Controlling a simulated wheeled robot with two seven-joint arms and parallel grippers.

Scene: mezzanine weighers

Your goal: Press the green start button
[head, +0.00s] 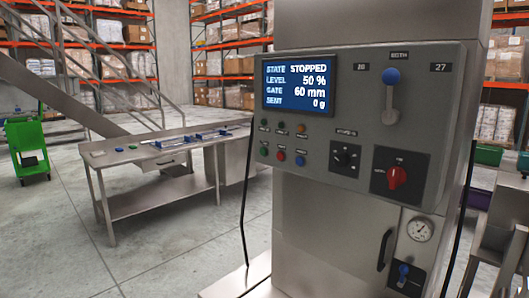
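The control panel (345,100) is a grey box on a steel cabinet, right of the middle in the head view. A green button (264,152) sits at the left of its lower button row, beside a red button (281,155) and a blue button (300,160). Above them is a row of small lamps or buttons, the left one dark green (264,122) and the right one orange (301,129); their labels are too small to read. The screen (298,86) reads STATE STOPPED, LEVEL 50 %, GATE 60 mm, SENT 0 g. Neither gripper is in view.
The panel also has a blue-knobbed lever (391,95), a black dial (344,157) and a red rotary switch (397,177). A pressure gauge (420,229) is below. A steel table (160,190) and a green cart (27,150) stand left. Open floor (180,255) lies front left.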

